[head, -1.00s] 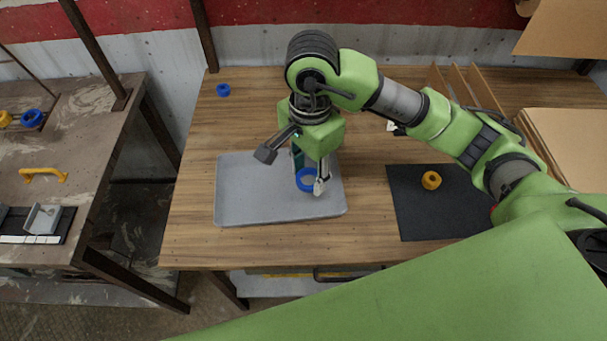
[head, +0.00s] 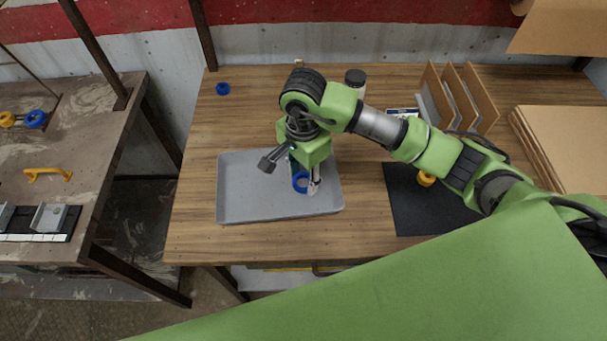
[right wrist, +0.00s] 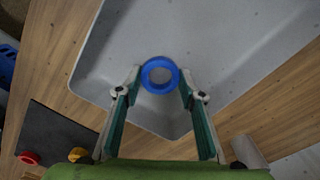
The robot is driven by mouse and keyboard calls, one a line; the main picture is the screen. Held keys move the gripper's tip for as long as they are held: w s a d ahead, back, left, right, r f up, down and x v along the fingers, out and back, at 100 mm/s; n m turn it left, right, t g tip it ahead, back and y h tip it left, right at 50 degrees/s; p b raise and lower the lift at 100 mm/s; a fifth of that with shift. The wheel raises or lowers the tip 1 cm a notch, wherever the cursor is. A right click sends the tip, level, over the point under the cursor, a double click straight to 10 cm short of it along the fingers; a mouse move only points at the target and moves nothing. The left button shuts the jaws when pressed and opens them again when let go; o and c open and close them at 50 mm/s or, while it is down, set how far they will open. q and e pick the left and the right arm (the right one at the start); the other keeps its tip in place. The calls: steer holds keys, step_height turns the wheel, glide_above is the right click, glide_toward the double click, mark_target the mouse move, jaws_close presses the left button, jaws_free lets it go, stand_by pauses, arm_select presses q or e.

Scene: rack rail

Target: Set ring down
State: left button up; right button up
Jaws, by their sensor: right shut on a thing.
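A blue ring (head: 300,183) is held between the fingers of my right gripper (head: 304,179), over the grey tray (head: 240,205). In the right wrist view the ring (right wrist: 160,75) sits between the two fingertips (right wrist: 160,84), with one tip at each side and the tray (right wrist: 205,30) behind it. I cannot tell whether the ring touches the tray floor. The rest of the tray looks empty. My left gripper is not in view.
A second blue ring (head: 222,89) lies on the wooden table (head: 190,215), behind the tray. An orange ring (head: 426,180) on a black mat (head: 405,215) is partly covered by my right arm. Wooden dividers (head: 470,95) and a dark-lidded jar (head: 355,82) stand at the back.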

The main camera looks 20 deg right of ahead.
mark_target(304, 181)
steer(key=o, duration=1.1)
steer(key=shift+f, duration=0.1)
steer(key=shift+r+p, duration=0.25)
steer(key=shift+p, duration=0.05)
steer(key=shift+r+b, duration=1.35)
steer(key=shift+r, duration=4.55)
